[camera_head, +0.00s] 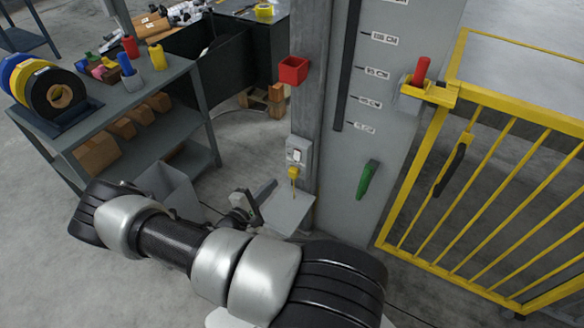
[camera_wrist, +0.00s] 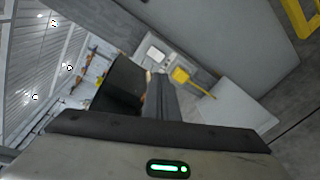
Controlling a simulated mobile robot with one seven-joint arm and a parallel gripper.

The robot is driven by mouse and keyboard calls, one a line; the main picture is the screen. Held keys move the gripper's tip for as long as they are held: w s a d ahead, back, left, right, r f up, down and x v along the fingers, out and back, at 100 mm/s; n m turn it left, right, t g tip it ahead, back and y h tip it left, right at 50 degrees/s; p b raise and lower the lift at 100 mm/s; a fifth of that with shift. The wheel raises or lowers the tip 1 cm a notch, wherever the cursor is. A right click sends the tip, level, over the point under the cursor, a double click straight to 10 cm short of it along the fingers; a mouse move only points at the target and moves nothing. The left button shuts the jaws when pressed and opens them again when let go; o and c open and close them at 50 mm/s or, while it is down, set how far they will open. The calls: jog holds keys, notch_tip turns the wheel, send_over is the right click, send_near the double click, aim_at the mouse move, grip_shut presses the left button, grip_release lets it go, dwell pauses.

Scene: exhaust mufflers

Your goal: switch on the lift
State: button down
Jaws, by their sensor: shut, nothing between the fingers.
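A small grey switch box (camera_head: 297,156) with a white switch is mounted low on the grey post, left of the lift's measuring panel (camera_head: 395,120). A yellow plug (camera_head: 293,172) with a yellow cord hangs just under the switch. The box also shows in the wrist view (camera_wrist: 156,52), with the yellow plug (camera_wrist: 180,75) to its right. My gripper (camera_head: 242,202) is lower left of the box, apart from it in the head view. In the wrist view, my dark fingers (camera_wrist: 152,92) are together and empty, pointing toward the box. Whether they touch it cannot be told.
A green handle (camera_head: 367,180) and a red lever (camera_head: 421,70) in a yellow bracket are on the panel. A yellow gate (camera_head: 480,190) stands right. A red holder (camera_head: 293,70) is on the post. A workbench (camera_head: 125,95) with tape rolls is left. Grey floor shows between.

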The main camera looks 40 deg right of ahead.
aim_at(296, 159)
jog(key=m, duration=0.5)
jog(key=shift+s+a+f+m+b, duration=0.1)
jog(key=shift+s+f+m+b, duration=0.05)
jog(key=shift+f+m+b, duration=0.2)
jog(key=b+x, duration=0.3)
jog(key=x, duration=1.1)
jog(key=shift+r, duration=0.2)
jog(key=shift+d, duration=0.25)
jog(key=shift+f, duration=0.1)
